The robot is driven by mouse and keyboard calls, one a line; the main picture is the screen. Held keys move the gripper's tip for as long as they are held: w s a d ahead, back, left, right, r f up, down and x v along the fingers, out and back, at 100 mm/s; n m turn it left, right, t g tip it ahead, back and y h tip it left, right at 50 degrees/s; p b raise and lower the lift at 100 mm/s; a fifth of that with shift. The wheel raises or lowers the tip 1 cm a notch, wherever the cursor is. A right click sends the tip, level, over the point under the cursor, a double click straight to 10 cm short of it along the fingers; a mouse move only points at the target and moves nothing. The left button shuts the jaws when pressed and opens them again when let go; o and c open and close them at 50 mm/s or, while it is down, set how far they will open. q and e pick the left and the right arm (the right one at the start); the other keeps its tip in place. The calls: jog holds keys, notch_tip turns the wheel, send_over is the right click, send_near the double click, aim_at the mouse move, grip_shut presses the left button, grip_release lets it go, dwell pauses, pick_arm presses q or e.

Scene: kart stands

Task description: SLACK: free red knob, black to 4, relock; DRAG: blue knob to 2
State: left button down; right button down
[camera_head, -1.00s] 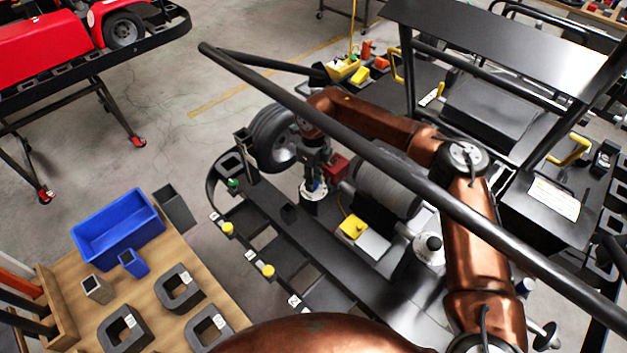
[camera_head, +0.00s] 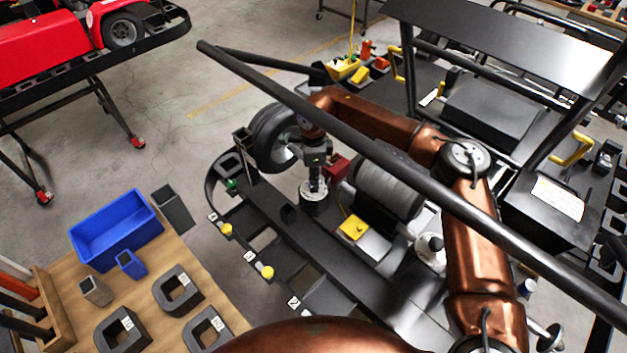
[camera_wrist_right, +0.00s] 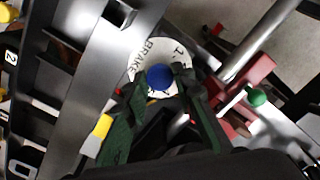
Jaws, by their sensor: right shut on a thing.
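The blue knob (camera_wrist_right: 159,77) sits at the middle of a round white dial (camera_wrist_right: 143,62) in the right wrist view. The dial carries the word BRAKE and a 1; other marks are hidden. My right gripper (camera_wrist_right: 163,85) is shut on the blue knob, one dark finger on each side. In the head view my right gripper (camera_head: 314,184) points down onto the white-topped black post (camera_head: 313,204), and the knob is hidden. A black knob (camera_head: 435,242) tops a white round base farther right. I cannot make out a red knob for certain. My left gripper is out of view.
A red block (camera_head: 337,168) stands close beside the post; a green ball (camera_wrist_right: 256,97) is near it in the wrist view. A long dark bar (camera_head: 400,170) crosses above. A wheel (camera_head: 272,138) is behind. A wooden table with a blue bin (camera_head: 117,228) is left.

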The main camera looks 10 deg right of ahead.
dwell(0.4)
jog(key=c, duration=1.6)
grip_release()
jog(key=shift+r, duration=0.1)
notch_tip(320, 180, up, 12)
